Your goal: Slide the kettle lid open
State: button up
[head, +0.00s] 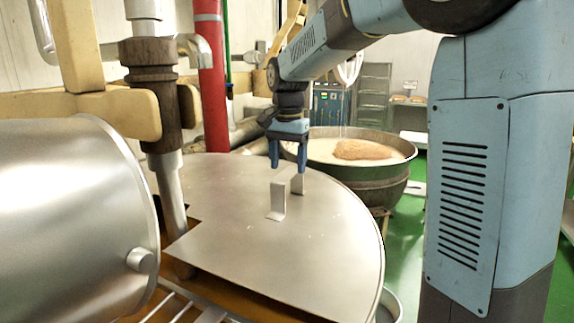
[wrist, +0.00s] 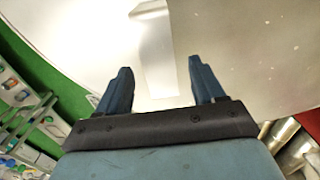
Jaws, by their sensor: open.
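The kettle lid (head: 250,245) is a flat, shiny metal half-disc lying in the middle of the head view. It covers most of the kettle below; brown-orange contents show along its front left edge. A bent metal handle (head: 278,200) stands up from the lid. The handle (wrist: 155,60) shows between the fingertips. I cannot tell whether the fingers touch it.
A large metal drum (head: 70,220) stands close on the left. A vertical pipe (head: 170,190) and a red pipe (head: 211,80) rise behind the lid's left side. A second open kettle (head: 372,180) with pale and brown contents stands behind right. Green floor (head: 405,225) shows to the right.

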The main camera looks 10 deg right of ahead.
jog(key=shift+f, duration=0.55)
jog(key=shift+c, duration=0.4)
